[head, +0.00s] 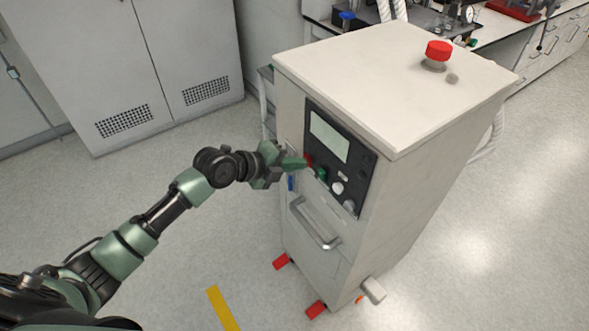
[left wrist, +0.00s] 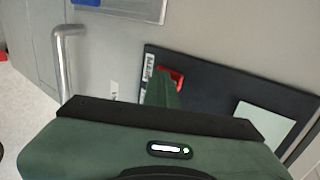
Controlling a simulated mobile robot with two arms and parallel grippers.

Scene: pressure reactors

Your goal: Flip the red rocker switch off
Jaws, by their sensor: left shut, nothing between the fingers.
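The red rocker switch (head: 309,160) sits at the left edge of the dark control panel (head: 367,178) on the cabinet front. In the left wrist view the switch (left wrist: 178,77) shows as a red frame beside a "MAIN" label, partly hidden behind my fingertips. My left gripper (head: 303,163) is shut and empty, with its green tips at the switch. In the left wrist view the tips (left wrist: 162,88) overlap the switch's lower left part. I cannot tell whether they touch it, or which way the rocker is tilted. My right gripper is not in view.
The panel has a screen (head: 328,136), a green button (head: 321,174) and a white knob (head: 337,188). A metal handle (head: 315,226) juts out below. A red emergency button (head: 438,51) stands on the cabinet top.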

